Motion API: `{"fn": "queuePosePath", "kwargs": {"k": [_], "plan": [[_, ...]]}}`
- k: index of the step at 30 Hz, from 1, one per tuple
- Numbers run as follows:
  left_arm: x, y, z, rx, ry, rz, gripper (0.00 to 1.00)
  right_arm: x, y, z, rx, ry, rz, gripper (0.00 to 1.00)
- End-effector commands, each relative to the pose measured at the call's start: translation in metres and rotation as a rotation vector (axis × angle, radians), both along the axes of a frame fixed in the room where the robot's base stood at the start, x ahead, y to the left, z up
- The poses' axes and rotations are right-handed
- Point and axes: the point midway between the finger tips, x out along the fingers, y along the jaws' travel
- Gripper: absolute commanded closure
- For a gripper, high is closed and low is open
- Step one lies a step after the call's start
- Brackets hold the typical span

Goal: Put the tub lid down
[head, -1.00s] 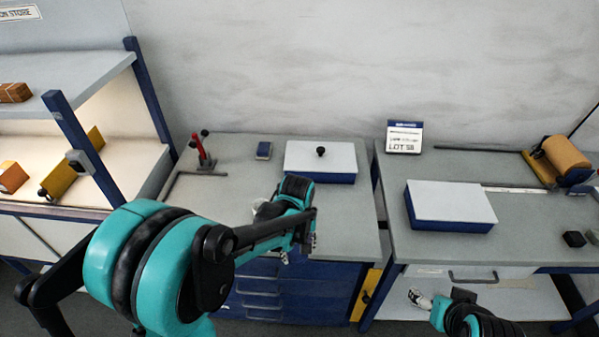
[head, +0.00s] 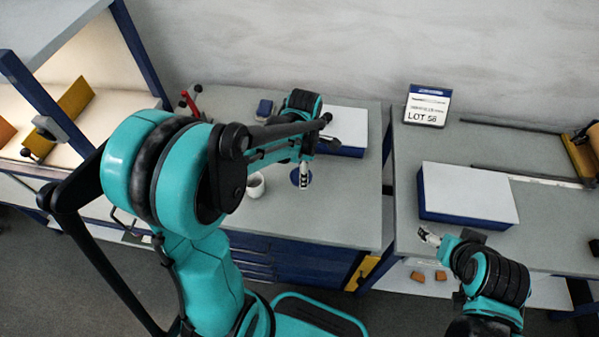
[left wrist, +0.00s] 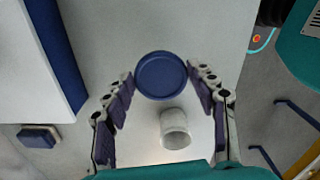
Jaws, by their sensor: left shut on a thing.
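My left gripper (left wrist: 160,84) is shut on the round blue tub lid (left wrist: 160,75), with a finger on each side of its rim. In the head view the lid (head: 295,178) shows partly behind a finger of my left gripper (head: 303,176), over the left bench. I cannot tell whether it touches the bench top. The white tub (head: 256,186) stands upright and open to the left of the lid; it also shows in the left wrist view (left wrist: 174,129). My right gripper (head: 428,237) is by the right bench's front edge; its jaw state is unclear.
A white-topped blue box (head: 345,130) stands behind my left gripper. Another such box (head: 468,194) is on the right bench. A small blue block (head: 264,109) and a red-handled tool (head: 191,98) are at the back left. The left bench's front right is clear.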

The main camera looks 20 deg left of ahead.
Motion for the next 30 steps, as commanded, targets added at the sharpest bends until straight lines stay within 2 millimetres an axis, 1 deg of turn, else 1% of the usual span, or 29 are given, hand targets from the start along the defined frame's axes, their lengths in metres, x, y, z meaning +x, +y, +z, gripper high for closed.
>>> {"fn": "queuePosePath", "kwargs": {"k": [1, 6, 11, 18, 26, 30], "plan": [[0.009, 0.008, -0.01, 0.0, 0.0, 0.004, 0.52, 0.0, 0.0, -0.006, 0.0, 0.0, 0.0, 0.23], [0.025, 0.023, -0.022, 0.0, 0.0, 0.0, 0.52, 0.0, 0.0, -0.011, 0.0, 0.0, 0.0, 0.23], [0.029, 0.027, -0.029, 0.0, 0.0, -0.002, 0.52, 0.0, 0.0, -0.014, 0.0, 0.0, 0.0, 0.23], [0.029, 0.026, -0.063, 0.0, 0.0, -0.002, 0.52, 0.0, 0.0, -0.029, 0.0, 0.0, 0.0, 0.23], [0.029, 0.026, -0.063, 0.0, 0.0, -0.002, 0.52, 0.0, 0.0, -0.028, 0.0, 0.0, 0.0, 0.23], [0.028, 0.026, -0.068, 0.0, 0.0, -0.002, 0.52, 0.0, 0.0, -0.032, 0.0, 0.0, 0.0, 0.23]]}}
